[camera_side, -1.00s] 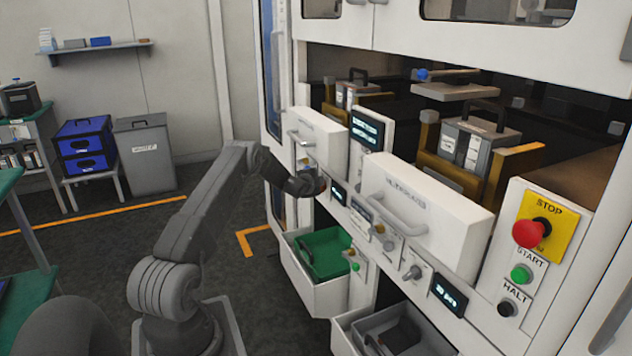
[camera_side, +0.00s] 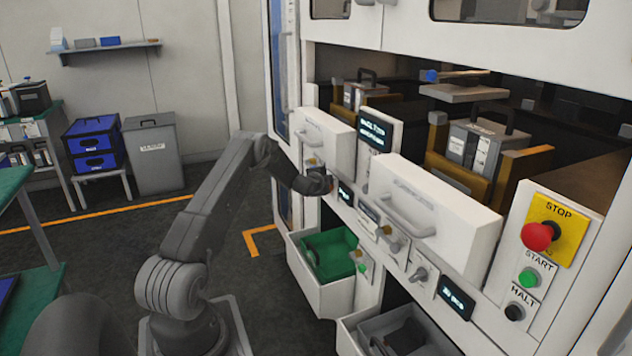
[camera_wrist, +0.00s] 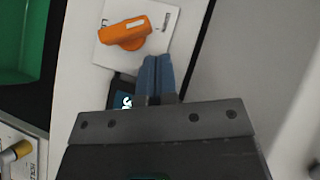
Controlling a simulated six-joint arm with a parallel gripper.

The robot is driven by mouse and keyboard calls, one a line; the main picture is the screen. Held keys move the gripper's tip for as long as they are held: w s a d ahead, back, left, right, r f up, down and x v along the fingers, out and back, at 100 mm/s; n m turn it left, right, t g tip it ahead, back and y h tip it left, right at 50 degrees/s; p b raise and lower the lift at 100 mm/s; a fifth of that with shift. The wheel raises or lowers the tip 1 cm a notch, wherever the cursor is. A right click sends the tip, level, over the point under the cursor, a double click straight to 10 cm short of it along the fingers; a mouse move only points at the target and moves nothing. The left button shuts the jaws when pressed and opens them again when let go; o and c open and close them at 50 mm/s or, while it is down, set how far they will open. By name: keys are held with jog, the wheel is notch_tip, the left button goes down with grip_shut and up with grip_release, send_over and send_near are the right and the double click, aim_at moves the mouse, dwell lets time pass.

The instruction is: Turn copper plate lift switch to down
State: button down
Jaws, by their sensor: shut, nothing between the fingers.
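An orange switch knob (camera_wrist: 125,32) sits on a white label plate (camera_wrist: 166,16) at the top of the wrist view. Its lettering is too small to read, so I cannot tell whether this is the copper plate lift switch. My gripper (camera_wrist: 155,62) is shut and empty, its blue fingertips just below and right of the knob. Whether they touch it is unclear. In the side view my gripper (camera_side: 330,184) is at the cabinet's front panel, left of a small dark display (camera_side: 345,193). The fingertips are hardly visible there.
Another knob (camera_wrist: 16,152) shows at the wrist view's lower left. The side view shows several panel knobs, a white drawer with a green bin (camera_side: 330,251), protruding handled fronts (camera_side: 435,208) and a red stop button (camera_side: 537,236). Open floor lies left of the cabinet.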

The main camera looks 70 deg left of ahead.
jog(key=r+v, duration=0.1)
jog(key=v, duration=0.9)
jog(key=d+r+n+g+h, duration=0.1)
jog(key=d+r+h, duration=0.1)
jog(key=d+r, duration=0.5)
jog(key=d+r+n+g+h, duration=0.1)
jog(key=d+r+n, duration=0.1)
jog(key=d, duration=0.9)
jog(key=d+r+n+h, duration=0.1)
jog(key=d+r+h, duration=0.1)
jog(key=d+r, duration=0.5)
jog(key=s+d+r+n+g+h, duration=0.2)
jog(key=s+d+g+h, duration=0.1)
jog(key=s+d, duration=1.9)
jog(key=shift+s+d+h, duration=0.25)
jog(key=shift+d+h, duration=0.65)
jog(key=shift+d, duration=0.15)
jog(key=c, duration=1.8)
grip_release()
jog(key=shift+c, duration=0.2)
